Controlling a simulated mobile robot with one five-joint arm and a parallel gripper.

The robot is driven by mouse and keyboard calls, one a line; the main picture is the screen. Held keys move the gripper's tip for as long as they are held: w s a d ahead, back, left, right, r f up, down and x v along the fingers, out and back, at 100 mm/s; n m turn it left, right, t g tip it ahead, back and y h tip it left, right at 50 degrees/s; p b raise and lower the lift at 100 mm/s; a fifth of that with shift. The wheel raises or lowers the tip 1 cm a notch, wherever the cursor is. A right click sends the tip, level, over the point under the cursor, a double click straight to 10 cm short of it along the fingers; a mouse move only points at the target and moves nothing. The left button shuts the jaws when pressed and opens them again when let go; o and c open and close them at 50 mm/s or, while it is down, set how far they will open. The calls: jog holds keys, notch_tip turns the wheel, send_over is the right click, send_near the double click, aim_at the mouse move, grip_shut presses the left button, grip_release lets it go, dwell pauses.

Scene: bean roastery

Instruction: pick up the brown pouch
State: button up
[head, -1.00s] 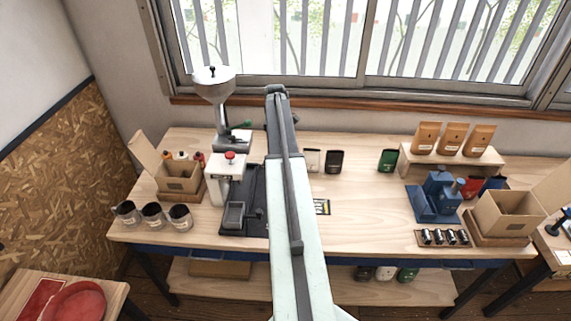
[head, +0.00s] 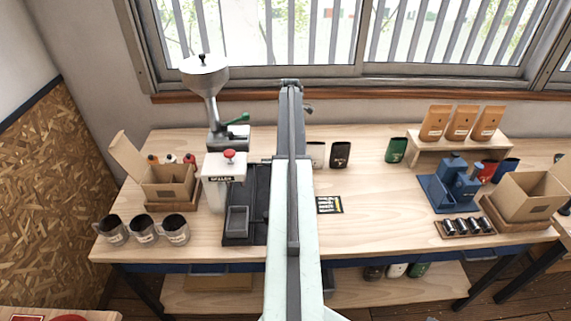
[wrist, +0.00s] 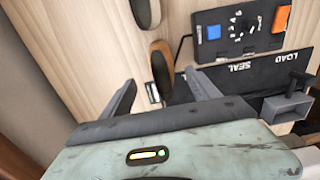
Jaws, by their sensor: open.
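In the wrist view a brown pouch (wrist: 161,66) stands on the wooden bench, seen from above with a dark top. My gripper (wrist: 160,84) is open and empty, its two fingers spread either side of the pouch's near end; I cannot tell whether they reach its height. In the head view my arm covers the gripper and the spot where this pouch stands. Three orange-brown pouches (head: 460,122) stand on a riser at the back right.
A paler pouch (wrist: 146,12) stands close beside the brown one. The sealing machine (wrist: 240,32) lies to the right. In the head view a black pouch (head: 340,155) and a green pouch (head: 396,150) stand right of my arm, with a grinder (head: 205,90) at left.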

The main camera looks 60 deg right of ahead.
jog(key=shift+w+a+f+b, duration=0.1)
jog(key=shift+w+f+b, duration=0.05)
jog(key=shift+f+b, duration=1.05)
jog(key=f+b, duration=0.1)
jog(key=f, duration=0.1)
jog(key=f+b, duration=0.1)
jog(key=b, duration=0.1)
jog(key=f+b, duration=0.2)
jog(key=shift+s+f, duration=0.3)
jog(key=shift+r, duration=0.2)
jog(key=c, duration=1.4)
